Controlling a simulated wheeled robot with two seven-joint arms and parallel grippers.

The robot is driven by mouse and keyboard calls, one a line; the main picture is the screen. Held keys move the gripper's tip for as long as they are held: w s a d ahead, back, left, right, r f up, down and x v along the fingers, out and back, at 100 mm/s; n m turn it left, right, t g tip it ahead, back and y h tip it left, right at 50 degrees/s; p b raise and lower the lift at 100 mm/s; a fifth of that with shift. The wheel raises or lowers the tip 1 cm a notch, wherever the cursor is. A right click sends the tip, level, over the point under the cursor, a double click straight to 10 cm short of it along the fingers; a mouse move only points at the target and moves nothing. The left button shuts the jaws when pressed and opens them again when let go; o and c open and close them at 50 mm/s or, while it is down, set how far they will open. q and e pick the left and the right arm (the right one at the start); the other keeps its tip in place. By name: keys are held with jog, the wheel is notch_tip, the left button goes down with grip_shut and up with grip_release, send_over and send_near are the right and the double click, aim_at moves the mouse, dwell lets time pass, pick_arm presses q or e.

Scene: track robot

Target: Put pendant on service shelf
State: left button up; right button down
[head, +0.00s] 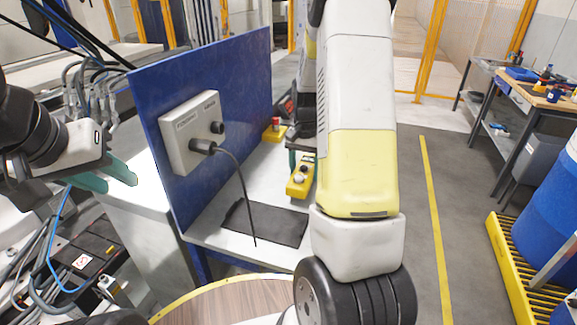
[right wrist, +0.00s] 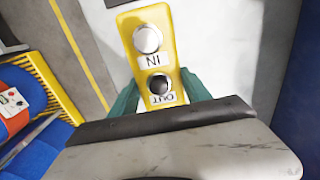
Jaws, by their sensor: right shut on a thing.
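The pendant (head: 299,184) is a small yellow box with a white button marked IN and a black button marked OUT. In the right wrist view the pendant (right wrist: 147,52) lies between the green fingers of my right gripper (right wrist: 160,95), which is shut on it. In the head view my right arm hides most of that gripper (head: 300,162). The pendant appears over the right side of the pale service shelf (head: 215,232); I cannot tell its height above it. My left gripper (head: 112,178), with teal fingers apart, is empty left of the blue panel.
A black mat (head: 265,222) lies on the shelf. The blue panel (head: 235,90) stands along its left side with a grey socket box (head: 190,130), plug and hanging cable (head: 243,185). A yellow box with a red button (head: 274,131) sits farther back. A round wooden top (head: 225,305) is in front.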

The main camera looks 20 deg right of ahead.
jog(key=shift+f, duration=1.3)
jog(key=shift+c, duration=2.4)
grip_release()
jog(key=shift+f, duration=0.15)
